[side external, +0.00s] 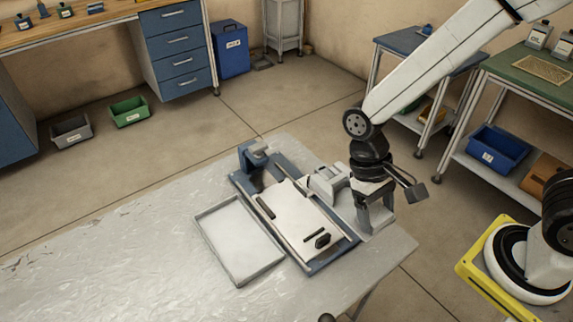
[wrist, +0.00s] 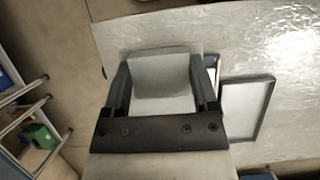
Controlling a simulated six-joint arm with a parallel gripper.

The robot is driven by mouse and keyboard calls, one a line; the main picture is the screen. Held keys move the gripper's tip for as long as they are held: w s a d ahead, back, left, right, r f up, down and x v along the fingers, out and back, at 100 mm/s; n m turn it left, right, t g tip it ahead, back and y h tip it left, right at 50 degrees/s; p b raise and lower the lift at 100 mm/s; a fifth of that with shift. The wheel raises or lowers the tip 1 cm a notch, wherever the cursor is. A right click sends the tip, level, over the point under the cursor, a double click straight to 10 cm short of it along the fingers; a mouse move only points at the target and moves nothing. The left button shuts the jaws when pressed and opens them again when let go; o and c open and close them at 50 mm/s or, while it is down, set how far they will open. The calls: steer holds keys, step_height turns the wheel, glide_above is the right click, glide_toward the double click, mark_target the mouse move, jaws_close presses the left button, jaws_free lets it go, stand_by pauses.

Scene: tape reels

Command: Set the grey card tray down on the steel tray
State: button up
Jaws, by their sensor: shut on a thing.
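The grey card tray (wrist: 165,82) is a pale grey box between the two fingers of my gripper (wrist: 162,88) in the wrist view. My gripper is shut on it. In the side view my gripper (side external: 376,214) points down over the right part of the worktable, right of the blue fixture, and the fingers mostly hide the card tray. The steel tray (side external: 238,243) is a shallow, empty rectangle with a thin rim. It lies on the table left of the fixture, well apart from my gripper. It also shows right of my gripper in the wrist view (wrist: 247,106).
A blue fixture (side external: 334,258) with a pale plate (side external: 300,218) and small black parts lies between my gripper and the steel tray. A pale grey block (side external: 328,182) stands at its right edge. The metal table (side external: 110,250) is bare to the left.

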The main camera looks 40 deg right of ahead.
steer(key=shift+a, duration=0.1)
steer(key=w+a+f, duration=0.1)
steer(key=w+a, duration=0.1)
steer(key=a, duration=0.9)
steer(key=shift+w+f, duration=0.25)
steer(key=shift+w, duration=0.2)
glide_above(255, 260)
steer(key=f, duration=0.5)
steer(key=s+f, duration=0.1)
steer(key=f, duration=0.2)
steer(key=shift+d, duration=0.3)
steer(key=shift+w+a+f, duration=0.3)
steer(key=shift+w+f, duration=0.2)
steer(key=shift+f, duration=0.15)
